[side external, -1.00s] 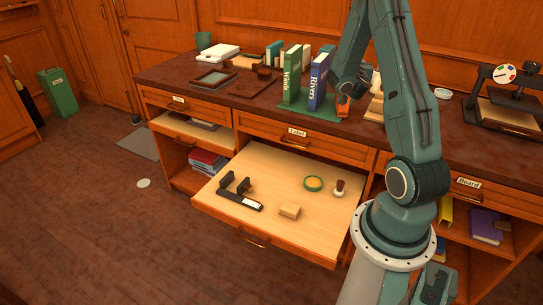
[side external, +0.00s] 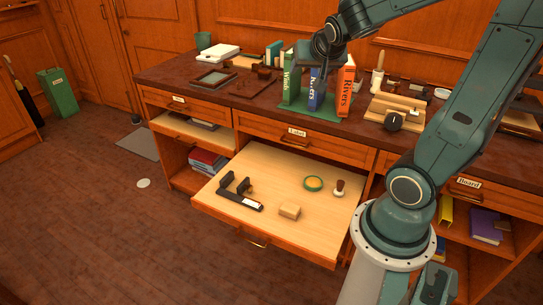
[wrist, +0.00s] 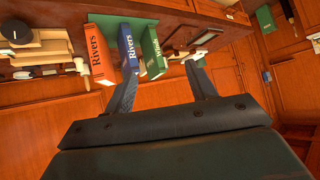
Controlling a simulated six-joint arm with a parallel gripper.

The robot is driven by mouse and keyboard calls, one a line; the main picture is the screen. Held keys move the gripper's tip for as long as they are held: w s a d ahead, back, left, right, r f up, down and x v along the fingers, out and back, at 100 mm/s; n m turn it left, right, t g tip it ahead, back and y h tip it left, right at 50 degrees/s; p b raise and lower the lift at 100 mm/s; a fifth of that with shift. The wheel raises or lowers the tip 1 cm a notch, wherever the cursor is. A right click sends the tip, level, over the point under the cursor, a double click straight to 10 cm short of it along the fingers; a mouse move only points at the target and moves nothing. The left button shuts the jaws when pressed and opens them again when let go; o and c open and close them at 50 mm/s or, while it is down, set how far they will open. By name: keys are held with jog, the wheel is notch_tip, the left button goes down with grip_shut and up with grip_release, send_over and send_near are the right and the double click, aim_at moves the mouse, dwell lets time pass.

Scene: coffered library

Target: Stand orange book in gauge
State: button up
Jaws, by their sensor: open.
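The orange book (side external: 346,88), lettered "Rivers", stands upright at the right end of a green base (side external: 305,111) on the desk top. The blue book (side external: 315,98) stands to its left and the green book (side external: 291,86) further left. In the wrist view the orange book (wrist: 100,55) stands apart from the blue book (wrist: 130,47), with the green book (wrist: 153,53) beyond. My gripper (side external: 318,72) is open and empty, above the row and partly hiding the blue book. Its spread fingers (wrist: 160,74) show in the wrist view. I cannot tell which fixture is the gauge.
A wooden block device with a black knob (side external: 394,121) sits right of the books. The open drawer (side external: 285,165) holds a black tool, a small block, a green ring and a stamp. Trays (side external: 214,78) and a white book (side external: 218,52) lie at the desk's left.

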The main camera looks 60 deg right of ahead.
jog(key=s+a+n+y, duration=0.3)
jog(key=s+a+n, duration=0.2)
jog(key=a, duration=0.5)
jog(key=s+a+n+g+y, duration=0.1)
jog(key=s+a+n+y, duration=0.3)
jog(key=a, duration=0.6)
jog(key=shift+s+a+r+n+y, duration=0.15)
jog(key=shift+s+r+n+y, duration=0.15)
jog(key=shift+s+n, duration=0.75)
jog(key=shift+o, duration=0.4)
